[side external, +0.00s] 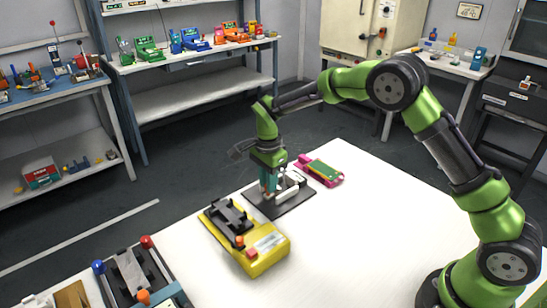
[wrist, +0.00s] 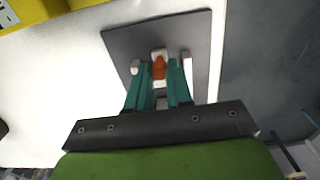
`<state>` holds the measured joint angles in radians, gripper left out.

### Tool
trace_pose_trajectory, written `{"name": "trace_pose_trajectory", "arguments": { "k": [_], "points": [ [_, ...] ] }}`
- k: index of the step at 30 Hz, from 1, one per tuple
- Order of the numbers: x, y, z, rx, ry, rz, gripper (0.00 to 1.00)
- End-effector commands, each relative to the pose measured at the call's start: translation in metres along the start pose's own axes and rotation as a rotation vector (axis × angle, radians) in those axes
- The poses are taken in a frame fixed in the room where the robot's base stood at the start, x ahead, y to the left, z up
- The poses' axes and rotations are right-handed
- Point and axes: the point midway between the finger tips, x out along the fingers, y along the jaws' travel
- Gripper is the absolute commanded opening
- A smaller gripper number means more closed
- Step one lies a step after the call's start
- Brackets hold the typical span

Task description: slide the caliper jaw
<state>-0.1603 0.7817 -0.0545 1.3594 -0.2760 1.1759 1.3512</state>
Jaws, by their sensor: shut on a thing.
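The caliper stands on a dark grey square plate (side external: 270,208), near the far left edge of the white table; the plate also shows in the wrist view (wrist: 125,38). My gripper (side external: 268,190) points down over the plate. In the wrist view its teal fingers (wrist: 160,76) are shut on an orange knob (wrist: 158,67), which seems to belong to the caliper jaw. The fingers hide most of the jaw and its lower contact.
A yellow device (side external: 262,262) with a black cradle stands just in front of the plate. A pink and green device (side external: 322,172) lies behind it to the right. A dark tray with coloured knobs (side external: 133,275) is at front left. The table's right middle is clear.

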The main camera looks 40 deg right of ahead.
Motion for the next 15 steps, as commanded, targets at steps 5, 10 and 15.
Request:
{"name": "trace_pose_trajectory", "arguments": {
  "k": [5,10,15],
  "points": [
    [-0.0006,-0.0001,0.0006,0.001,0.000,-0.001,0.26],
    [-0.0005,-0.0001,0.0008,0.000,0.000,-0.001,0.46],
    [-0.0004,-0.0001,0.0009,0.000,0.000,-0.001,0.46]
  ]
}}
